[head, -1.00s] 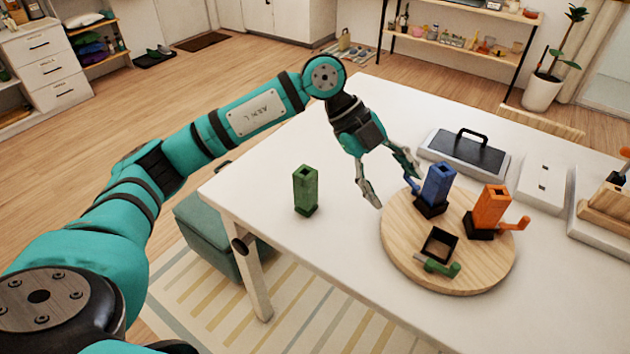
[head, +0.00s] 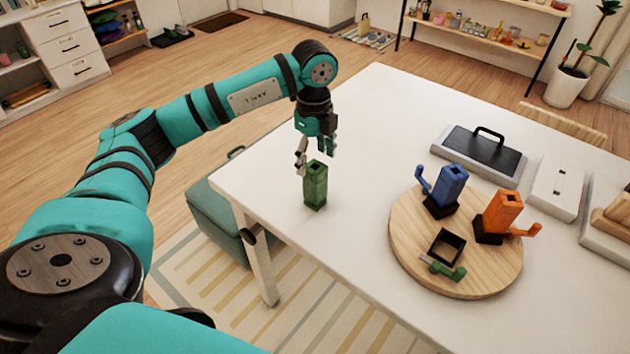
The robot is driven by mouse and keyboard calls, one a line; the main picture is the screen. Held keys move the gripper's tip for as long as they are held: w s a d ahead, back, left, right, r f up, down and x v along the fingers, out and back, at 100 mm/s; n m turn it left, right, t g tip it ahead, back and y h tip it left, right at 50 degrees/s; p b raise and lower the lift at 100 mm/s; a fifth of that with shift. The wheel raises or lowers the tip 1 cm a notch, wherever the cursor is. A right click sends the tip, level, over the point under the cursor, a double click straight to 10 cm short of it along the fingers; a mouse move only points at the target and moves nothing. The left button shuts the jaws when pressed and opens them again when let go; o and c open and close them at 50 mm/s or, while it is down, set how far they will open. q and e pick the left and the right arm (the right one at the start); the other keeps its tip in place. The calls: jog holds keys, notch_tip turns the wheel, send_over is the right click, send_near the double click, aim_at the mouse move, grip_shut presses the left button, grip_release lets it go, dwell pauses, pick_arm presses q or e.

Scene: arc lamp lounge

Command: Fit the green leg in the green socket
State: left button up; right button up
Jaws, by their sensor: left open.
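The green leg (head: 315,187) stands upright on the white table, near its left edge. My left gripper (head: 315,158) is open just above and behind the leg's top, fingers pointing down; I cannot tell whether they touch it. The green socket (head: 447,246) is a dark, square, empty-looking box with a green lever (head: 447,271) at its front. It sits at the front of the round wooden board (head: 407,244). My right gripper is not in view.
On the board, a blue leg (head: 449,186) and an orange leg (head: 501,213) stand in dark sockets. A dark-topped tray with a handle (head: 483,152) and a white block (head: 557,190) lie behind. The table between leg and board is clear.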

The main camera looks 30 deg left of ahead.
aim_at(315, 176)
pick_arm(q)
jog(key=shift+f, duration=0.65)
jog(key=shift+f+p, duration=0.3)
jog(key=shift+p, duration=0.15)
notch_tip(315, 176, down, 4)
jog(key=shift+r+p, duration=0.15)
jog(key=shift+p, duration=0.75)
jog(key=shift+d+f, duration=0.1)
jog(key=shift+f, duration=0.35)
jog(key=shift+w, duration=0.1)
grip_shut()
jog(key=shift+r, duration=0.1)
